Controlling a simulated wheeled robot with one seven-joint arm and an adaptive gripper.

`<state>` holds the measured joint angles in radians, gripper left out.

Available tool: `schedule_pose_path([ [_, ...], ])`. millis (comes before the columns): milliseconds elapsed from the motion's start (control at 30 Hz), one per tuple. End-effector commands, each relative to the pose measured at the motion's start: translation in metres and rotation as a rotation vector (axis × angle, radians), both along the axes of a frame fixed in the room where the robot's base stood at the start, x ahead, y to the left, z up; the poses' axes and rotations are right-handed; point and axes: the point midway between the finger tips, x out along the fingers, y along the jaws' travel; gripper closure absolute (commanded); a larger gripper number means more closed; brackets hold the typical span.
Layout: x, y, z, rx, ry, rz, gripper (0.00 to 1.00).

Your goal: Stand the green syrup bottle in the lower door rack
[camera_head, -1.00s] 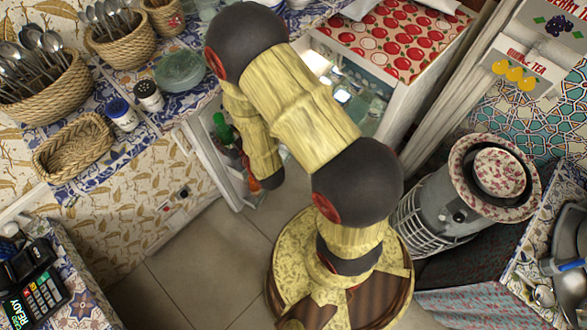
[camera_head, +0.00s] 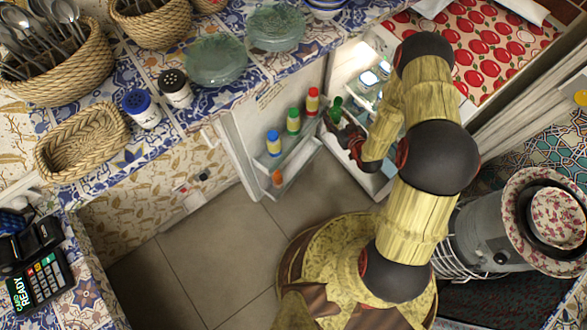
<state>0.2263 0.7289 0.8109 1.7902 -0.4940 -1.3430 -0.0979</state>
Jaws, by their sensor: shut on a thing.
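The green syrup bottle (camera_head: 337,108) is in my gripper (camera_head: 350,132), at the open front of the fridge. My gripper is shut on it; the dark fingers hide its lower part. The bottle looks roughly upright, slightly tilted. The open fridge door (camera_head: 235,135) stands to the left of my gripper. Its racks hold a blue-capped bottle (camera_head: 273,142), a green-capped bottle (camera_head: 293,122) and a red-capped bottle (camera_head: 312,102). An orange-topped item (camera_head: 277,178) shows lower down, near the lower door rack (camera_head: 298,165). I cannot tell the free room in that rack.
The lit fridge interior (camera_head: 350,60) holds glassware behind my arm. A tiled counter (camera_head: 235,95) with glass plates (camera_head: 215,60), shakers and baskets borders the door. A grey heater-like appliance (camera_head: 490,235) stands at the right. The floor (camera_head: 215,235) left of my base is clear.

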Motion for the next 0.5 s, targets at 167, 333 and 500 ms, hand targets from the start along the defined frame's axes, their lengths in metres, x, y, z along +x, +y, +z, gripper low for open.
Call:
schedule_pose_path([
  [167, -0.003, -0.006, -0.055, 0.001, 0.002, 0.083, 0.99],
  [333, -0.016, -0.007, -0.106, 0.002, 0.002, 0.169, 0.99],
  [500, -0.037, -0.007, -0.157, 0.002, 0.002, 0.255, 0.99],
])
